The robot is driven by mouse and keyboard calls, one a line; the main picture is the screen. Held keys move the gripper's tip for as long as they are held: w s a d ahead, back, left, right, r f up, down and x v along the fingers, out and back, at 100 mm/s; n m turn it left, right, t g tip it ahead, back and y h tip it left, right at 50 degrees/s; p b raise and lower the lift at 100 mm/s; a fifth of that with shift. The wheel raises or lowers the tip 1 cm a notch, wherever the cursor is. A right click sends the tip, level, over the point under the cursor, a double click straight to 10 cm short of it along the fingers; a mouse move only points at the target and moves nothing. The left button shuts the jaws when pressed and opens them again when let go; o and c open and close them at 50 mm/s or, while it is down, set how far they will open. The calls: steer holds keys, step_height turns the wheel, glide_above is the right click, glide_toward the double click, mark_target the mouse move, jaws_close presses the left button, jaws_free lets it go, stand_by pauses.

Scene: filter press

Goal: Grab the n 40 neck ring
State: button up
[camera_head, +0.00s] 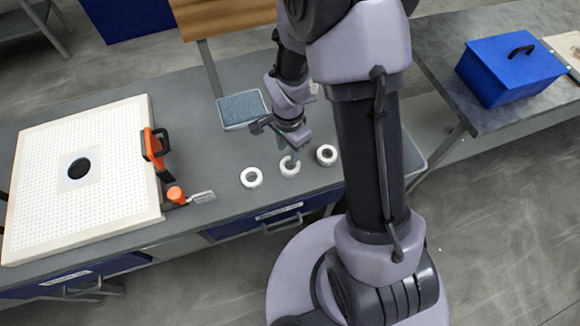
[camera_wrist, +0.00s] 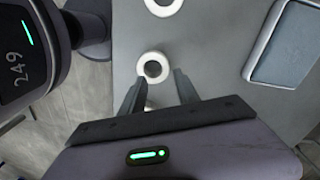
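Three white neck rings lie in a row on the grey bench: a left one (camera_head: 251,177), a middle one (camera_head: 289,166) and a right one (camera_head: 326,155). No size marking is legible, so I cannot tell which is the n 40. My gripper (camera_head: 294,150) is above the row, close to the middle ring. In the wrist view my gripper (camera_wrist: 158,82) is open, its two fingers apart. One ring (camera_wrist: 153,67) shows just beyond the fingertips, seemingly the middle one. Another ring (camera_wrist: 163,6) is cut off at the top edge. A small pale piece shows between the fingers, mostly hidden.
A grey-blue tray (camera_head: 242,109) lies behind the rings and also shows in the wrist view (camera_wrist: 286,42). A white perforated filter plate (camera_head: 115,150) with an orange-and-black handle (camera_head: 155,148) stands left. A blue box (camera_head: 509,70) sits on the right-hand table.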

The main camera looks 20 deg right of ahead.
mark_target(285, 160)
steer(key=f, duration=0.1)
steer(key=f+b, duration=0.1)
steer(key=f, duration=0.1)
steer(key=f+b, duration=0.1)
steer(key=f, duration=0.1)
steer(key=shift+w+a+f, duration=0.1)
steer(key=shift+w+a, duration=0.25)
steer(key=shift+a, duration=0.05)
steer(key=shift+c, duration=0.9)
jaws_close()
steer(key=shift+r, duration=0.2)
